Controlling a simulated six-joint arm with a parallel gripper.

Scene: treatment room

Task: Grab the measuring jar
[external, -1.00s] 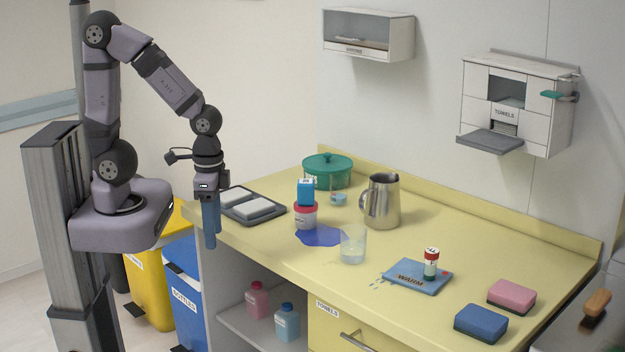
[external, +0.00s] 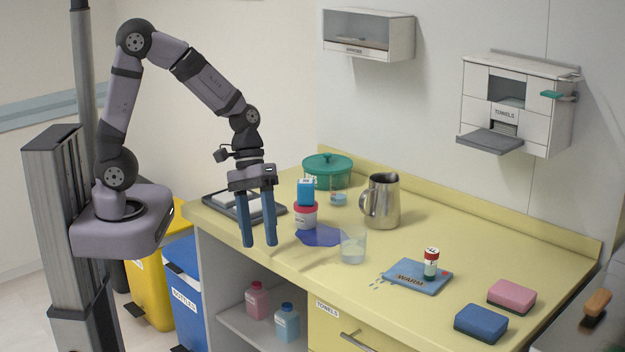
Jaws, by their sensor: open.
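A clear container (external: 352,246) with some liquid in the bottom stands upright near the counter's front edge; it looks most like the measuring jar, though I cannot make out any markings. A smaller clear vessel with blue liquid (external: 338,198) stands farther back, by the green pot. A steel jug (external: 383,202) with a handle on its left stands behind the clear container. My gripper (external: 259,243) points down with two blue fingers apart and nothing between them. It is left of the clear container, near the counter's front-left edge, and not touching it.
A blue-topped item (external: 305,191) sits on a red-and-white tub (external: 305,214) beside a dark blue patch (external: 318,236), between my gripper and the jug. A grey tray (external: 270,214) is behind my gripper. A blue mat (external: 405,279) and sponges (external: 481,323) lie to the right.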

